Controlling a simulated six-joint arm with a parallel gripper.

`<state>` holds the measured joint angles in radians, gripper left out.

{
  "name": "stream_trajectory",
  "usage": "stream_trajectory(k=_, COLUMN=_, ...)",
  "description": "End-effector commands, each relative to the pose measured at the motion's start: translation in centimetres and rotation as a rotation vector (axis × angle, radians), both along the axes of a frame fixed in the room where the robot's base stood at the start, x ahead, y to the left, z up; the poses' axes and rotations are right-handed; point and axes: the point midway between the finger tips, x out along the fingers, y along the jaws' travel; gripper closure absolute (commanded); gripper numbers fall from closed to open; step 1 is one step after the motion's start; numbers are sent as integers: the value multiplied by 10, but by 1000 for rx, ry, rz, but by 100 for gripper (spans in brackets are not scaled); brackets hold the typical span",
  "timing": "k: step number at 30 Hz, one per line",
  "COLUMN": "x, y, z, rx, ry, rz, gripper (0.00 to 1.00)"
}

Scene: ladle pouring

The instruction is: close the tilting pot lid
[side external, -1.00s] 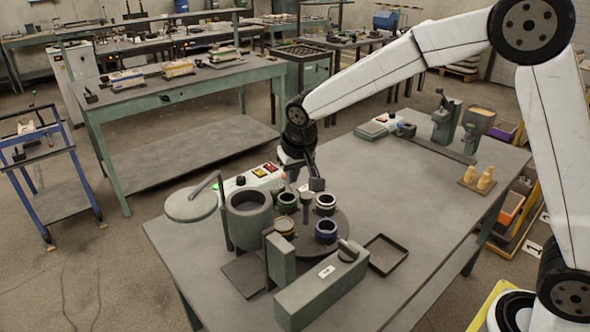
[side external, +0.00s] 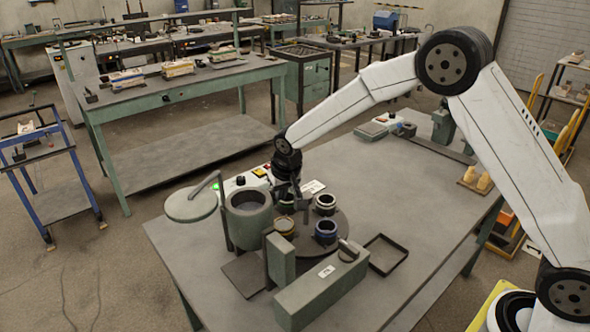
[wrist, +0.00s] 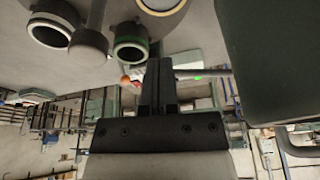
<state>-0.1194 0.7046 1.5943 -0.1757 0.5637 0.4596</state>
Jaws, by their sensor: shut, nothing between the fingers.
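The tilting pot (side external: 248,226) is a grey-green cylinder at the near left of the table. Its round lid (side external: 190,208) is open, out to the left of the pot, with a rod-like handle (side external: 206,185) rising from it. My gripper (side external: 296,197) is shut and empty, pointing down to the right of the pot, above the far side of the turntable. In the wrist view my shut fingers (wrist: 158,65) show at the centre. A large dark green surface at upper right there looks like the pot (wrist: 275,55). The lid cannot be made out in that view.
A round turntable (side external: 342,217) holds several cups, including a blue-ringed one (side external: 326,232), close to my gripper. A green block-like housing (side external: 322,292) stands in front, with an empty square tray (side external: 386,254) to its right. A control box with lit buttons (side external: 242,183) stands behind the pot.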

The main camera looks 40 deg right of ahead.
Motion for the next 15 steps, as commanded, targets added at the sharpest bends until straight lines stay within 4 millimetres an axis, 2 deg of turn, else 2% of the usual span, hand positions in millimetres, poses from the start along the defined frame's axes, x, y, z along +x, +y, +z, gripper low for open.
stream_trajectory(k=15, x=8, y=-2, z=-2, rx=0, ry=1, rz=0, gripper=100)
